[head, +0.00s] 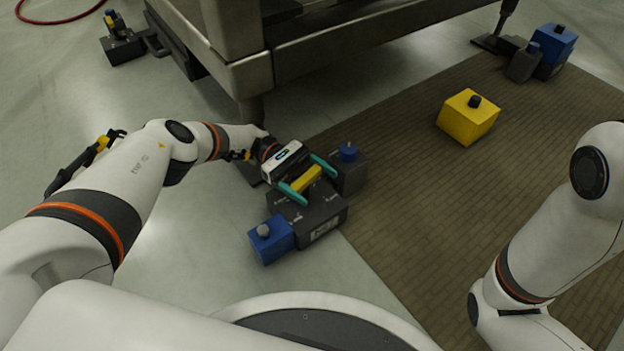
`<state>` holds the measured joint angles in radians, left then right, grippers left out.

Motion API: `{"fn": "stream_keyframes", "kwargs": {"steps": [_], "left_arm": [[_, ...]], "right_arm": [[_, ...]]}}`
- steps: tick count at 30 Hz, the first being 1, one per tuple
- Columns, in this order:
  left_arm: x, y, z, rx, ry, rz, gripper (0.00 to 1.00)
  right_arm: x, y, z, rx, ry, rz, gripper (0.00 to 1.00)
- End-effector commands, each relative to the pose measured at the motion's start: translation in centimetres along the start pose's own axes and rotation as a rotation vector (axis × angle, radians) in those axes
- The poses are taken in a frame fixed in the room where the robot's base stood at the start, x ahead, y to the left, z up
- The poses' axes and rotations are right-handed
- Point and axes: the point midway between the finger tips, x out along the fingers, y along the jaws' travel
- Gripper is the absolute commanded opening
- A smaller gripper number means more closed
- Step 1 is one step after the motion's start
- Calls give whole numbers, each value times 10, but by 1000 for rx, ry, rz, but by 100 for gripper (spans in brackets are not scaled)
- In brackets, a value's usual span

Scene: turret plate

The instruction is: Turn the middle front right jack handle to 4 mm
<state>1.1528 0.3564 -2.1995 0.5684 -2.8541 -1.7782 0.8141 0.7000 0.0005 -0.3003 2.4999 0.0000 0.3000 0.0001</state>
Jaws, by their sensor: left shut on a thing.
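A dark grey jack unit (322,222) stands on the floor below the steel frame's near corner, with white markings on its top and a label on its side. Its yellow handle (306,180) lies between the two teal fingers of my left gripper (307,178), which is shut on it. The fingers and wrist hide part of the jack's top and the handle's ends. I cannot read the scale or the handle's setting in mm. My right arm is at the right edge; its gripper is out of view.
A blue block with a grey knob (272,240) and a dark block with a blue knob (348,165) adjoin the jack. The steel frame (300,55) overhangs behind. A yellow box (467,118) sits on the brown mat (420,215). Other jack units stand at far left (122,45) and far right (553,48).

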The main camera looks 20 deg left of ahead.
Motion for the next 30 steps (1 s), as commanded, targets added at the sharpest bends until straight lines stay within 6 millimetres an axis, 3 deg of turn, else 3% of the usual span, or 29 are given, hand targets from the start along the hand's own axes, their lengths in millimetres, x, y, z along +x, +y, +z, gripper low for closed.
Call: {"fn": "stream_keyframes", "kwargs": {"steps": [17,18,20,30], "left_arm": [[3,0,-1,2,10,32,61],[3,0,-1,2,10,32,90],[3,0,-1,2,9,31,100],[1,0,0,1,4,29,100]], "right_arm": [[0,0,0,0,-1,0,42],[0,0,0,0,-1,0,42],[0,0,0,0,-1,0,42],[0,0,0,0,-1,0,42]]}}
